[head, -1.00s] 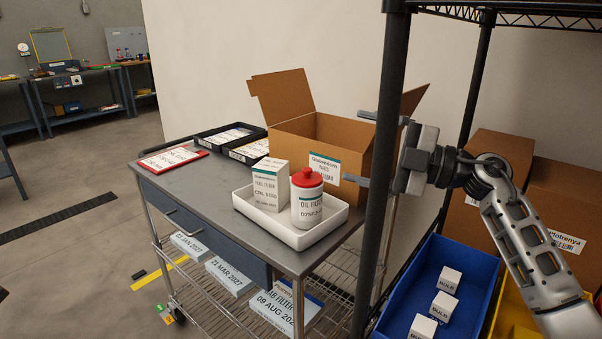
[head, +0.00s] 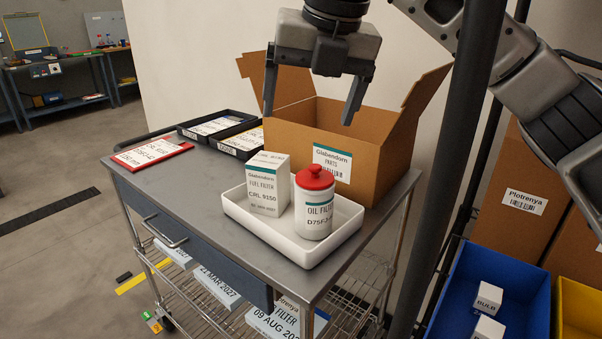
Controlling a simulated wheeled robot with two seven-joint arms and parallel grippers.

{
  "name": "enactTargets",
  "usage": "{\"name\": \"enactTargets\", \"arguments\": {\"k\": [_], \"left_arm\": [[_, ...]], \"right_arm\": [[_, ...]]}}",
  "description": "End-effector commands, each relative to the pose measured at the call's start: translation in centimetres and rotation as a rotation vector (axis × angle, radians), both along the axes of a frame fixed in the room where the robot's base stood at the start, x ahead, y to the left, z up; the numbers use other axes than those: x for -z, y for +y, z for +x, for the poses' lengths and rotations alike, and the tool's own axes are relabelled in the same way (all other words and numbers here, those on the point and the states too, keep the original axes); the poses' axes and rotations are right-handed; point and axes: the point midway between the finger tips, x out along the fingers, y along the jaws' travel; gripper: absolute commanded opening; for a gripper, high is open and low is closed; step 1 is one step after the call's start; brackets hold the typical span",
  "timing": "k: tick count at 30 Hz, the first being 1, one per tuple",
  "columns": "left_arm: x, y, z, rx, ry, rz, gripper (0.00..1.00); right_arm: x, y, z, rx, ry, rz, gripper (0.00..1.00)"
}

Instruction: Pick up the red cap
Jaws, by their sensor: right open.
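The red cap (head: 315,178) sits on top of a white bottle labelled oil filter (head: 314,215). The bottle stands upright in a white tray (head: 345,232) on the grey cart top (head: 180,190). A white fuel filter box (head: 268,184) stands in the tray just left of the bottle. My right gripper (head: 309,112) is open and empty, its fingers pointing down. In the picture it is above the red cap, in front of the open cardboard box. My left gripper is not in view.
The open cardboard box (head: 362,165) stands behind the tray with its flaps up. Black trays (head: 212,133) and a red-edged sign (head: 152,155) lie on the cart's left. A dark rack post (head: 452,165) rises at right, with blue (head: 520,285) and yellow bins beyond.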

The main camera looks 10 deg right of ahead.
Motion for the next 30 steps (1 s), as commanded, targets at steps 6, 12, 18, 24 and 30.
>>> {"name": "enactTargets", "arguments": {"k": [6, 12, 18, 24, 30], "left_arm": [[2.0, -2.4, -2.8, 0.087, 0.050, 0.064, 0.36], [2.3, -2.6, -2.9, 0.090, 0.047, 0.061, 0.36], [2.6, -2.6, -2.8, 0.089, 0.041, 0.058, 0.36], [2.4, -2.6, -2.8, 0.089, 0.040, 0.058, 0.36], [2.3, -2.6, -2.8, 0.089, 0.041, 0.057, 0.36]], "right_arm": [[-1.6, -2.6, -0.5, 0.073, -0.051, -0.162, 0.87], [1.5, -2.9, 0.5, 0.075, -0.047, -0.169, 0.87], [5.5, -3.1, 2.2, 0.074, -0.046, -0.166, 0.87], [7.5, -3.3, 3.1, 0.075, -0.052, -0.167, 0.87], [8.9, -3.2, 3.6, 0.074, -0.050, -0.168, 0.87]]}}
